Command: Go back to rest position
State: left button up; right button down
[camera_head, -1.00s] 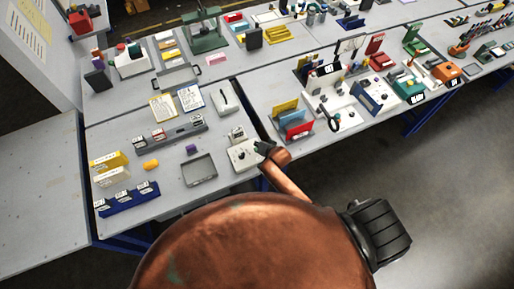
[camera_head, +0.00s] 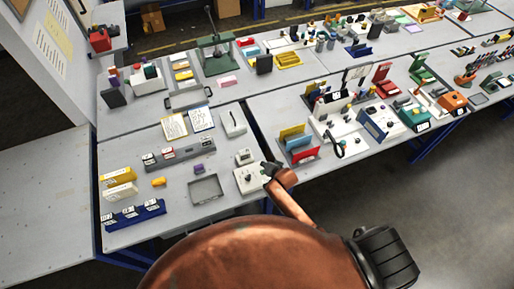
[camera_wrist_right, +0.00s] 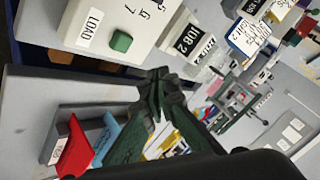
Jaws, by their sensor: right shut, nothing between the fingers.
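My right gripper (camera_head: 271,169) reaches out over the near edge of the workbench, in front of a small white box (camera_head: 249,180) with dark knobs. In the right wrist view its dark green fingers (camera_wrist_right: 157,91) meet at the tips with nothing between them. A white box (camera_wrist_right: 105,25) with a LOAD label and a green button shows beyond the fingertips there. I cannot tell whether the fingers touch anything. My left gripper is not in view. I cannot pick out a pen plotter with certainty.
A grey tray (camera_head: 205,189) and a blue labelled rack (camera_head: 134,214) lie on the left bench. Red, blue and yellow panels (camera_head: 298,143) stand right of the gripper. Crowded stations fill the far benches. The floor (camera_head: 440,205) at the right is clear.

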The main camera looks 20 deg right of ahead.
jog(key=s+d+r+n+g+h, duration=0.1)
jog(key=s+d+r+n+g, duration=0.3)
jog(key=s, duration=0.7)
jog(key=s+d+r+n, duration=0.15)
jog(key=s+r, duration=0.35)
jog(key=s, duration=0.6)
jog(key=s+d+r+n+g+h, duration=0.15)
jog(key=s+d+r, duration=0.3)
jog(key=s, duration=0.75)
notch_tip(320, 180, down, 42)
jog(key=s+a+n+g+b, duration=0.1)
jog(key=s+a+b, duration=0.1)
jog(key=b, duration=1)
jog(key=s+f+g+b, duration=0.1)
jog(key=s+f+b, duration=0.4)
jog(key=s+f, duration=0.4)
jog(key=s+f+y+b, duration=0.1)
jog(key=s+f+b, duration=0.4)
jog(key=s+f, duration=0.5)
notch_tip(320, 180, down, 8)
jog(key=shift+s+f+n+g, duration=0.1)
jog(key=shift+s+n+g, duration=0.05)
jog(key=shift+n+g, duration=0.25)
